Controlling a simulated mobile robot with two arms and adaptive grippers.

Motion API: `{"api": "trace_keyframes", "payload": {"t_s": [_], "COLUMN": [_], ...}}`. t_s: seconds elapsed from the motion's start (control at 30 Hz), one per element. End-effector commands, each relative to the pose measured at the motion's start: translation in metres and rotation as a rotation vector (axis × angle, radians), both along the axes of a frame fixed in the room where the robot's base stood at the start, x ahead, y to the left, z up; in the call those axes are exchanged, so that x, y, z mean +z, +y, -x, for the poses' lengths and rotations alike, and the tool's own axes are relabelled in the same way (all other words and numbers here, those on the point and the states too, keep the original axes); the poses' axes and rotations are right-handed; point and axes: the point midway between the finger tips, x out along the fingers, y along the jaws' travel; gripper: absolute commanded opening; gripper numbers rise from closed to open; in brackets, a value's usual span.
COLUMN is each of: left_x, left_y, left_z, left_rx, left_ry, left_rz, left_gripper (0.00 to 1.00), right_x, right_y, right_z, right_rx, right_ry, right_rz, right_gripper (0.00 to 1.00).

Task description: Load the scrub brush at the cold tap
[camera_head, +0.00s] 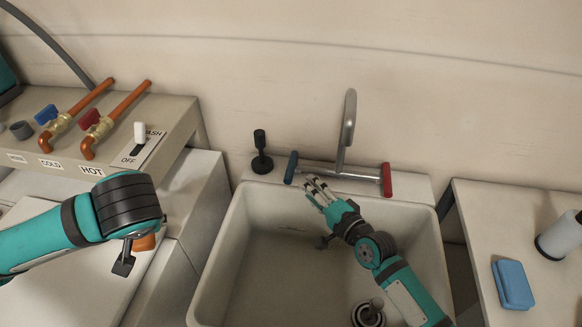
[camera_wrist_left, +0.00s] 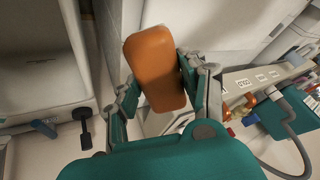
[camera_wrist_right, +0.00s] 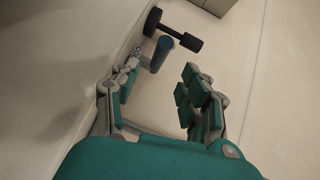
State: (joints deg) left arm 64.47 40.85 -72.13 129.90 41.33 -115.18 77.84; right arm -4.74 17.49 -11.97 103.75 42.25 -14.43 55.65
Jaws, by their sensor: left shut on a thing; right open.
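An orange scrub brush (camera_wrist_left: 155,68) sits between the fingers of my left gripper (camera_wrist_left: 160,88), which is shut on it. In the head view only a bit of the brush (camera_head: 145,243) shows under my left gripper, left of the sink; its bristles are hidden. The sink tap (camera_head: 348,125) has a blue handle (camera_head: 291,167) on the left and a red handle (camera_head: 387,180) on the right. My right gripper (camera_head: 314,190) is open and empty over the sink's back rim. The blue handle (camera_wrist_right: 161,54) lies just ahead of its fingertips, apart from them.
The white sink basin (camera_head: 250,270) is under my right arm, with a round drain piece (camera_head: 368,314) in it. A black knobbed object (camera_head: 261,152) stands left of the blue handle. Pipes with COLD and HOT labels (camera_head: 91,170) are at left. A blue sponge (camera_head: 512,284) lies at right.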

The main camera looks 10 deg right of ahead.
Motion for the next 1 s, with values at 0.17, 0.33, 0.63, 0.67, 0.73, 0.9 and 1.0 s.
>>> {"api": "trace_keyframes", "payload": {"t_s": [0.17, 0.33, 0.63, 0.67, 0.73, 0.9, 1.0], "left_x": [0.003, 0.004, 0.003, 0.003, 0.003, 0.003, 0.003], "left_y": [0.000, 0.000, 0.000, 0.000, 0.000, 0.000, 0.000], "left_z": [0.000, 0.000, 0.000, 0.000, 0.000, 0.000, 0.000], "left_rx": [0.000, 0.000, 0.000, 0.000, 0.000, 0.000, 0.000], "left_ry": [0.000, -0.001, -0.001, -0.001, -0.001, -0.001, -0.001], "left_rz": [0.000, 0.000, 0.000, 0.000, 0.000, 0.000, 0.000], "left_gripper": [0.17, 0.17, 0.17, 0.17, 0.17, 0.17, 0.17], "right_x": [-0.003, -0.007, -0.012, -0.012, -0.013, -0.013, -0.013], "right_y": [0.014, 0.026, 0.036, 0.036, 0.036, 0.036, 0.036], "right_z": [-0.036, -0.065, -0.088, -0.088, -0.089, -0.089, -0.089], "right_rx": [0.001, 0.000, 0.000, 0.000, 0.000, 0.000, 0.000], "right_ry": [-0.003, -0.002, -0.001, -0.001, -0.001, -0.001, -0.001], "right_rz": [0.000, 0.000, 0.000, 0.000, 0.000, 0.000, 0.000], "right_gripper": [0.45, 0.45, 0.45, 0.45, 0.45, 0.45, 0.32]}}
